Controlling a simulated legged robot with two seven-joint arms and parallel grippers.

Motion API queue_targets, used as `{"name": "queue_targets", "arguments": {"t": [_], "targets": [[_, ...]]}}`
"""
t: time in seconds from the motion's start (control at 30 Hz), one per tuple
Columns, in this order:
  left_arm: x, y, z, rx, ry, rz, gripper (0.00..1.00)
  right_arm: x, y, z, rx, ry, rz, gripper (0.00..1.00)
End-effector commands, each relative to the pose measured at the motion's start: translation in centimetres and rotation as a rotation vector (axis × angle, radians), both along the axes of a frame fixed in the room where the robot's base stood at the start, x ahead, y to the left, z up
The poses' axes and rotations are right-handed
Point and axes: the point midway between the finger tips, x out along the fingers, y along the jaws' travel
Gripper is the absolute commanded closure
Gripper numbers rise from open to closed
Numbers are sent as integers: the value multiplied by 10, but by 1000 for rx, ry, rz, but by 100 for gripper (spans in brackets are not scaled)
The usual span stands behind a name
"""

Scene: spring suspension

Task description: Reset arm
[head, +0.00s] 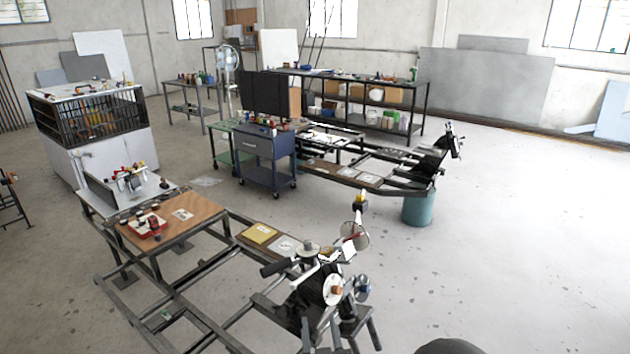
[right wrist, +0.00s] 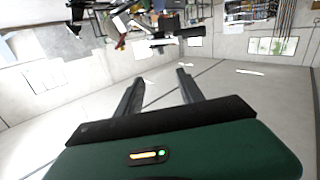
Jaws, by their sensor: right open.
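My right gripper (right wrist: 160,76) shows in the right wrist view with its two dark fingers spread apart. Nothing is between them. In the head view only a dark rounded piece at the bottom edge, right of centre, may belong to my right arm; no fingers show there. My left gripper is in neither view. A metal frame (head: 196,267) stands in the near left of the head view. A dark suspension assembly (head: 318,283) with a pale disc is at its near right end, apart from my right gripper.
A brown board (head: 205,208) with small parts lies on the frame. A blue tool cart (head: 266,165), a second frame with a teal drum (head: 418,208), and a long workbench (head: 392,128) stand farther back. The floor on the right is open.

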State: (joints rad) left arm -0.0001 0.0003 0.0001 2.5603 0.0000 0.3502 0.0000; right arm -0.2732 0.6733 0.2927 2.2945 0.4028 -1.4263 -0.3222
Motion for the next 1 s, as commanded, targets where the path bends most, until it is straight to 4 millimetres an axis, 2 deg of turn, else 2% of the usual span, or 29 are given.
{"name": "queue_targets", "arguments": {"t": [0.27, 0.43, 0.53, 0.57, 0.67, 0.8, 0.9, 1.0], "targets": [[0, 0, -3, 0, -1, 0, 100, 0, -18, -22, -3, 196, 43, 55], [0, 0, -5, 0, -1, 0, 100, -15, -43, -43, -12, 385, 59, 55], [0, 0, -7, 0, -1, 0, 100, -33, -66, -58, -16, 532, 53, 55], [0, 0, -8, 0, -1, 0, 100, -41, -74, -63, -19, 586, 48, 55], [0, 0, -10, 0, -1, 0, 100, -82, -111, -82, -21, 806, 11, 55], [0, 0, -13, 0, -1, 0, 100, -163, -163, -99, -12, 1120, -80, 55], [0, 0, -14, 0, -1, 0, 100, -201, -182, -101, -4, 1251, -126, 55], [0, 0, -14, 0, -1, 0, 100, -216, -188, -102, -1, 1302, -143, 55]]}}
